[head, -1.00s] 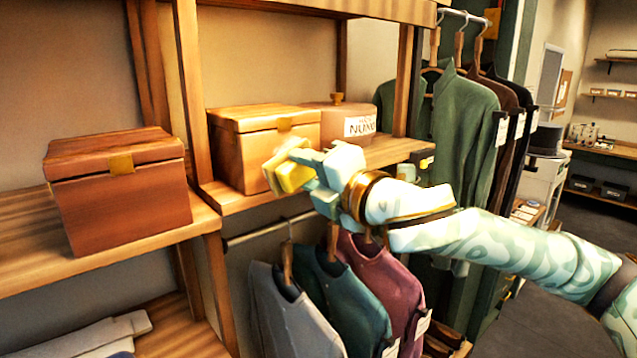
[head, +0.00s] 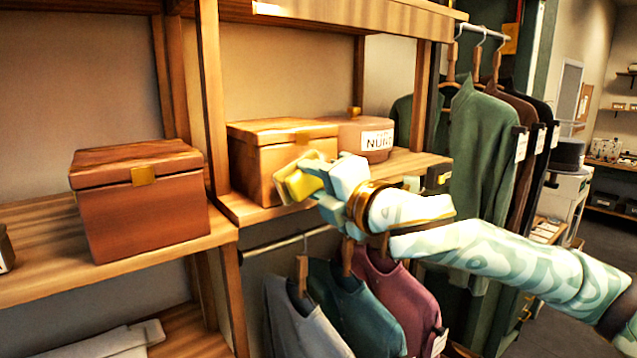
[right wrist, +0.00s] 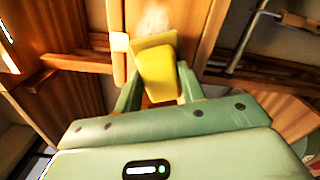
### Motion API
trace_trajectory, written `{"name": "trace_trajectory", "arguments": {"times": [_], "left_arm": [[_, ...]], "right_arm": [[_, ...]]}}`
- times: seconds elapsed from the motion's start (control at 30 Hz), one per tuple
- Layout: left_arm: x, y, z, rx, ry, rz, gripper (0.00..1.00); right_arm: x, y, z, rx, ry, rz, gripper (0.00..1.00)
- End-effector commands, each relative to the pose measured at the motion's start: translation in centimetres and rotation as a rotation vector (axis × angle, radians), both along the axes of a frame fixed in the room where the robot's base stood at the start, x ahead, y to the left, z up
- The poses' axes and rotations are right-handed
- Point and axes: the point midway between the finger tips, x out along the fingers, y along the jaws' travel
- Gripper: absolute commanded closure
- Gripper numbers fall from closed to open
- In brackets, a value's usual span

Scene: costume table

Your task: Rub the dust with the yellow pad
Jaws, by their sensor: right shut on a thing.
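My right gripper (head: 318,180) is shut on the yellow pad (head: 297,184) in front of the lighter wooden box (head: 257,168) on the middle shelf. The pad also shows between the fingers in the right wrist view (right wrist: 158,72). A pale whitish patch that looks like dust (right wrist: 152,18) lies on an orange-brown wooden surface just beyond the pad. I cannot tell whether the pad touches that surface. In the head view the patch cannot be made out, and the gripper and pad hide part of the box front. My left gripper is not in view.
A reddish-brown box (head: 141,200) stands on the left shelf. A round labelled box (head: 366,138) stands behind the lighter one. An upright post (head: 212,95) divides the shelves. Clothes (head: 355,300) hang below my right arm, and a green jacket (head: 472,150) hangs at the right.

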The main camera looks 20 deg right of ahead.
Motion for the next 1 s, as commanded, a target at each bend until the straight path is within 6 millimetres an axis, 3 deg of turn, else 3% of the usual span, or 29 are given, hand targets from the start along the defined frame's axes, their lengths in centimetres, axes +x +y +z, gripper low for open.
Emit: {"name": "trace_trajectory", "arguments": {"times": [1.0], "left_arm": [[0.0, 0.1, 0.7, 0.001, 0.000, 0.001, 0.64]], "right_arm": [[1.8, 0.5, 0.0, 0.000, 0.000, 0.000, 0.79]]}}
